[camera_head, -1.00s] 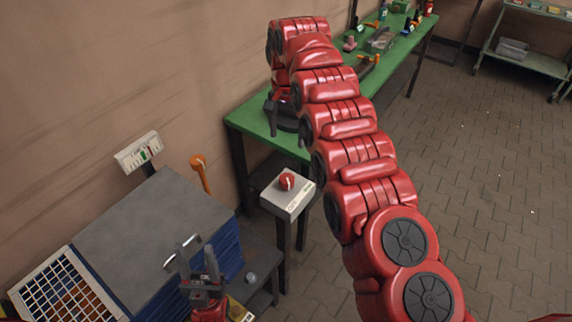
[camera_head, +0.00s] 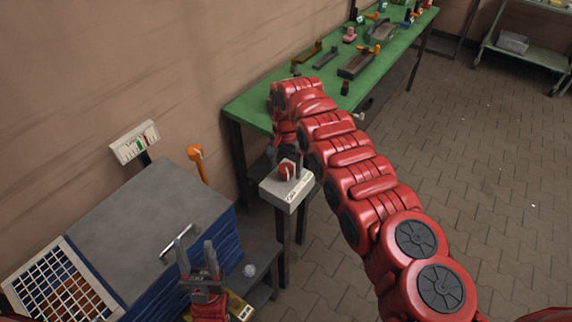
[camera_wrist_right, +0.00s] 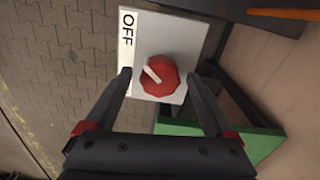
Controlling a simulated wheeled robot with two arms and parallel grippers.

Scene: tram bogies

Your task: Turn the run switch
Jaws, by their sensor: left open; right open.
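The run switch is a red knob (camera_head: 286,171) with a white pointer line, on top of a pale grey box (camera_head: 288,193) on a dark post. In the right wrist view the red knob (camera_wrist_right: 160,76) lies ahead, between the fingers, with an "OFF" label (camera_wrist_right: 127,40) on the box beside it. My right gripper (camera_wrist_right: 160,75) is open, its fingers either side of the knob in that view; I cannot tell whether they touch it. In the head view its fingers (camera_head: 287,160) are just above the knob, partly hidden by my arm. My left gripper (camera_head: 196,258) is open and empty by the blue cabinet.
A green workbench (camera_head: 255,110) with tools and parts stands along the wall behind the box. A grey-topped blue cabinet (camera_head: 150,220) with a handle is at left, with an orange lever (camera_head: 197,158) behind it.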

